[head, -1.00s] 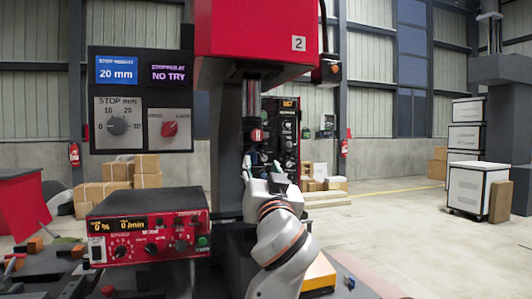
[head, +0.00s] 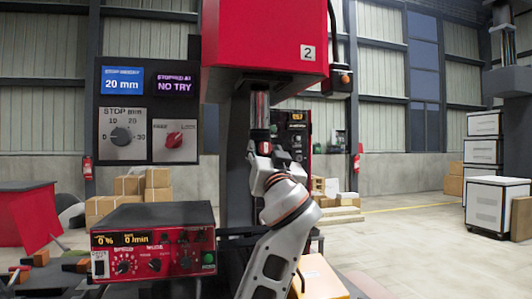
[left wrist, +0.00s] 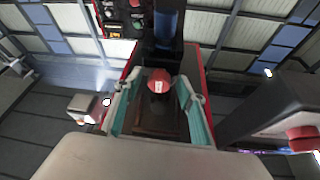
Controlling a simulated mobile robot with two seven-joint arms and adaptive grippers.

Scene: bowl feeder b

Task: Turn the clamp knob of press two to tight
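Press two (head: 264,45) is a red-headed machine with a "2" plate, standing in the middle of the head view. A red knob (left wrist: 158,80), which looks like its clamp knob, shows in the left wrist view ahead of the palm and between the fingers. In the head view the knob (head: 263,147) is small and partly hidden by my left gripper (head: 267,160). My left gripper is open, with its teal-padded fingers (left wrist: 157,103) spread on either side of the knob and a gap showing on both sides. Contact cannot be seen. My right gripper is not in view.
A panel (head: 150,110) with a 20 mm display, a "NO TRY" display and two dials stands left of the press. A red control box (head: 152,243) sits below it. Cardboard boxes (head: 145,187) and white cabinets (head: 492,207) stand behind.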

